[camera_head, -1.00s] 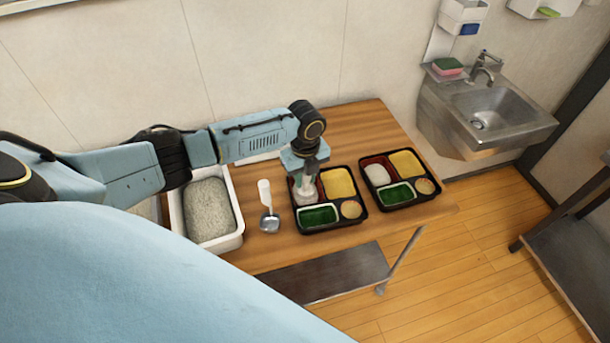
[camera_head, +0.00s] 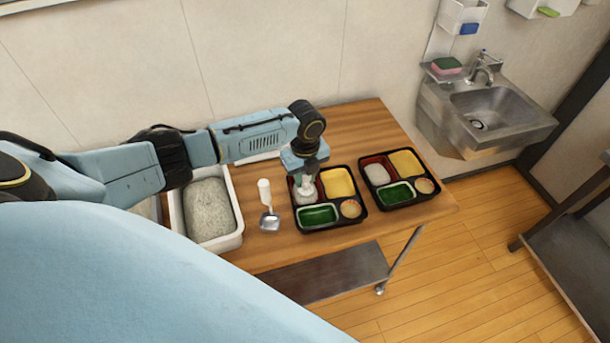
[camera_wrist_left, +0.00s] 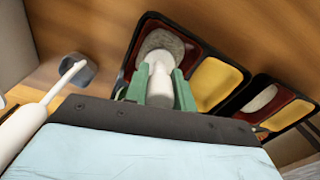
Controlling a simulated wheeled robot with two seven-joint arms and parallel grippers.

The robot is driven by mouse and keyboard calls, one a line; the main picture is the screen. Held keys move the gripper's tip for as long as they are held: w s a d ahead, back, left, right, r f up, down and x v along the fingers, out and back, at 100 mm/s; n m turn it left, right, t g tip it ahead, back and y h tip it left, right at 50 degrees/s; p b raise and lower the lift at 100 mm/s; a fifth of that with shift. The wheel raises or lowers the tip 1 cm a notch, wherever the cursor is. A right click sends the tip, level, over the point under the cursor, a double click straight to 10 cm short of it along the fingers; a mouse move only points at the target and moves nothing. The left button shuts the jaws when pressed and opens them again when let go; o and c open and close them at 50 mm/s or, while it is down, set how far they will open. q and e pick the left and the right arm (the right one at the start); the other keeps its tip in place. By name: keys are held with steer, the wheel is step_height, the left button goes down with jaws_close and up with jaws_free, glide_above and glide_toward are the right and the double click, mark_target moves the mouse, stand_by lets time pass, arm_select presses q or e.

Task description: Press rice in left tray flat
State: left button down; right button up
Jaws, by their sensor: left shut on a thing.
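The left tray (camera_head: 343,223) is a black bento tray on the wooden table, with yellow food, a green cup and a small round cup. Its red rear-left compartment holds pale rice (camera_wrist_left: 162,42). My left gripper (camera_wrist_left: 160,88) is above that compartment, its green fingers shut on a white press tool (camera_wrist_left: 158,66). The tool points down at the rice; whether it touches is hard to tell. In the head view the tool (camera_head: 306,184) and gripper partly hide the rice. My right gripper is not in view.
A second black tray (camera_head: 411,204) stands to the right. A white-handled scoop (camera_head: 268,207) lies left of the left tray, beside a white bin (camera_head: 237,238) of rice. The table's right and back right areas are clear.

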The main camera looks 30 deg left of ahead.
arm_select(q)
step_height(320, 180, up, 5)
steer(key=p, duration=0.5)
steer(key=shift+r, duration=0.1)
steer(key=shift+r+p, duration=1.25)
steer(key=shift+r, duration=0.15)
